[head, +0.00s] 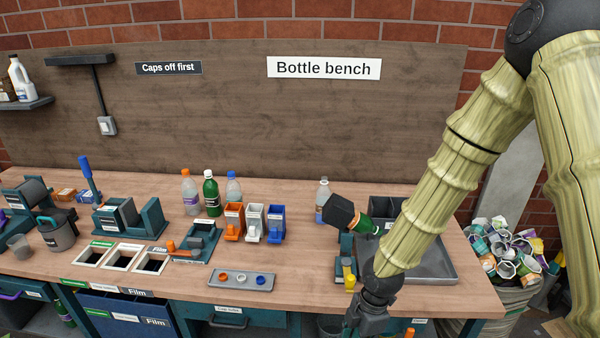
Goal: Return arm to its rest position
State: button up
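My arm comes in from the upper right and bends down across the right part of the bench. My gripper (371,322) is at the bottom of the head view, low in front of the bench's front edge. It is dark and small in the picture, and its fingertips are at or beyond the lower border. I cannot tell whether it is open or shut, and I see no object clearly in it. My forearm hides part of the grey tray (436,266) on the right of the bench.
Bottles (211,194), coloured bins (254,223) and a cap tray (241,281) stand on the bench (320,262). A dark tilted device (339,211) with a green bottle neck is close left of my forearm. A full waste bin (508,300) stands at right.

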jog(key=s+d+f+m+h+b, duration=0.1)
jog(key=s+d+f+m+b, duration=0.2)
jog(key=s+f+m, duration=0.7)
jog(key=s+d+f+m+t+b, duration=0.1)
jog(key=s+d+f+m+b, duration=0.2)
jog(key=s+d+f+m, duration=0.3)
jog(key=s+f+m, duration=0.5)
jog(key=f, duration=0.4)
jog(key=shift+s+f+m+h, duration=0.3)
jog(key=shift+s+f+h, duration=0.05)
jog(key=shift+s+h, duration=0.05)
dwell(0.4)
jog(key=shift+c, duration=1.2)
jog(key=shift+w+a, duration=0.1)
